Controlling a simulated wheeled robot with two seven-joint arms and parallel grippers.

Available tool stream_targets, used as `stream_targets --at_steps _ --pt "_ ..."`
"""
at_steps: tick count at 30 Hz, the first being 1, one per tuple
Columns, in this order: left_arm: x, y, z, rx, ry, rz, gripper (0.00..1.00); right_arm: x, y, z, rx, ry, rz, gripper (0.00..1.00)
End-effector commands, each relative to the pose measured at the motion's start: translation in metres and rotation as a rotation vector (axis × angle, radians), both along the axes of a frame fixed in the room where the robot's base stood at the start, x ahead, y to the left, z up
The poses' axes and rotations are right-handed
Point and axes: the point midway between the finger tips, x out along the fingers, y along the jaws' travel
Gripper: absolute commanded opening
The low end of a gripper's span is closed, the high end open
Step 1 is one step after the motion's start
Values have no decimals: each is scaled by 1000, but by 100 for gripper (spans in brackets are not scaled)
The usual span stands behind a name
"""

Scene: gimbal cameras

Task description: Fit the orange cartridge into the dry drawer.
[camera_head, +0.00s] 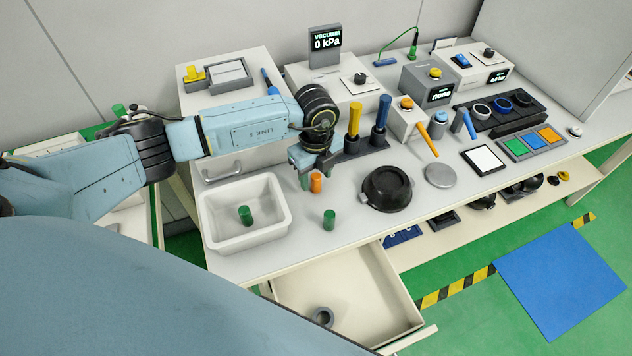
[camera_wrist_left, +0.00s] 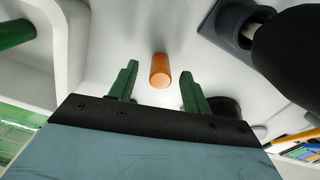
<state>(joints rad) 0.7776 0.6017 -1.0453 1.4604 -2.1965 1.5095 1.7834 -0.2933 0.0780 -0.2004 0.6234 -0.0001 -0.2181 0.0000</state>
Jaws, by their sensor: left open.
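The orange cartridge (camera_head: 316,183) stands upright on the white bench, right of the white tub. In the left wrist view the orange cartridge (camera_wrist_left: 160,71) lies between and just beyond the two green fingers. My left gripper (camera_head: 314,172) is open and empty, close above the cartridge; its fingers also show apart in the wrist view (camera_wrist_left: 159,85). An open drawer (camera_head: 390,318) under the bench front holds a grey ring. A shut drawer front with a handle (camera_head: 222,172) is behind the tub. I read no label telling which is the dry drawer. My right gripper is not in view.
The white tub (camera_head: 285,222) holds a green cartridge (camera_head: 245,215); another green cartridge (camera_head: 329,219) stands near the bench edge. A black round bowl (camera_head: 387,188) is to the right. Yellow and blue cylinders (camera_head: 355,118) (camera_head: 382,113) stand upright behind the gripper.

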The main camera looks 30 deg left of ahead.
Motion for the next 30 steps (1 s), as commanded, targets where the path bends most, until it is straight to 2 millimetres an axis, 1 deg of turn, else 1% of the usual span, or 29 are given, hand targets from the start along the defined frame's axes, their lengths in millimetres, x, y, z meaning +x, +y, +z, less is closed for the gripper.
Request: stream_targets --at_steps 1,5,6,15,17,23,25,28,30 --pt "0 0 0 0 0 0 49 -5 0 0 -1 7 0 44" --pt "0 0 0 0 0 0 49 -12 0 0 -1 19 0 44" --pt "0 0 0 0 -1 0 46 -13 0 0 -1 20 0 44" --pt "0 0 0 0 -1 0 7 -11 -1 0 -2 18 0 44" --pt "0 0 1 0 -1 0 1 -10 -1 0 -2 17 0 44" --pt "0 0 1 0 -1 0 0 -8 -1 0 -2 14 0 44" --pt "1 0 5 -1 -2 0 0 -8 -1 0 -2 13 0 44" --pt "1 0 19 -2 -4 0 0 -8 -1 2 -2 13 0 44" --pt "1 0 33 -1 -5 0 0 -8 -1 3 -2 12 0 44"
